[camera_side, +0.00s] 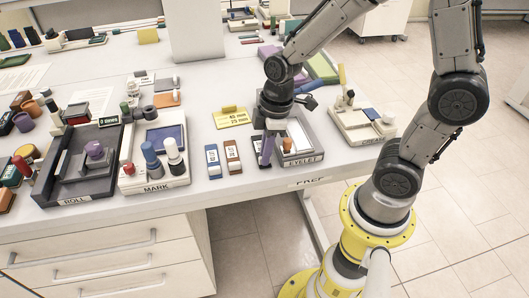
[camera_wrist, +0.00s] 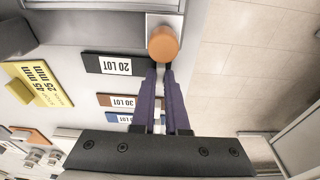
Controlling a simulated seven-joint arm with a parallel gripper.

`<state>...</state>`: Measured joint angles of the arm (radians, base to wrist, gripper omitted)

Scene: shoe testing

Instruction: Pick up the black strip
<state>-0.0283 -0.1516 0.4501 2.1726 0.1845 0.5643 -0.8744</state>
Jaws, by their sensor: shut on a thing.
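The black strip (camera_wrist: 118,65), with a white label reading "20 LOT", lies on the bench in the wrist view. My gripper (camera_wrist: 162,70) has its purple fingers at the strip's right end, shut on it with a narrow gap between the tips.
The eyelet tray (camera_side: 301,160) with an orange-topped peg (camera_side: 287,144) is right beside my gripper. The MARK tray (camera_side: 155,185) is to the left, the CREASE tray (camera_side: 362,136) to the right. The bench edge is close.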

